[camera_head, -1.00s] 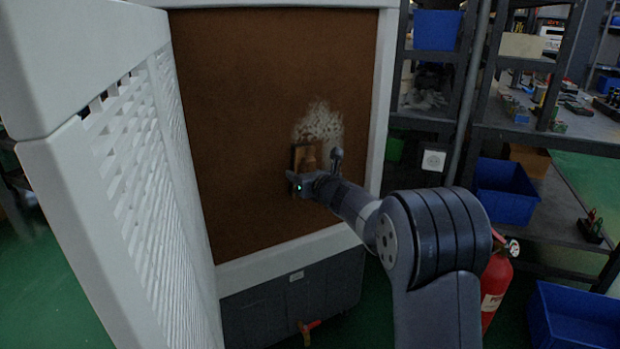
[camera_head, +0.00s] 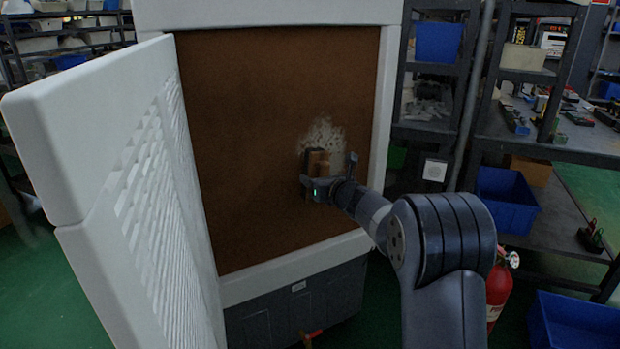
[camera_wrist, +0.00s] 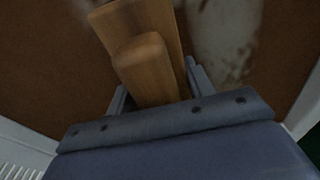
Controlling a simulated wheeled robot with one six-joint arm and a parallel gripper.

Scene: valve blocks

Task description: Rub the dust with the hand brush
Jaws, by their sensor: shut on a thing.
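A pale patch of dust (camera_head: 322,134) lies on the brown panel (camera_head: 270,90) of the white cabinet. It also shows in the wrist view (camera_wrist: 222,38), to the right of the brush. My gripper (camera_head: 312,188) is shut on the wooden hand brush (camera_head: 318,163) and holds it upright at the panel, over the lower part of the dust. In the wrist view the brush's wooden handle (camera_wrist: 145,68) rises between the fingers of my gripper (camera_wrist: 158,95). The bristles are hidden, so I cannot tell whether they touch the panel.
The white louvred door (camera_head: 140,190) stands open at the left. Shelves with blue bins (camera_head: 506,198) stand at the right, with a red fire extinguisher (camera_head: 498,290) below. The cabinet's grey base (camera_head: 300,305) has a red-handled valve (camera_head: 312,335).

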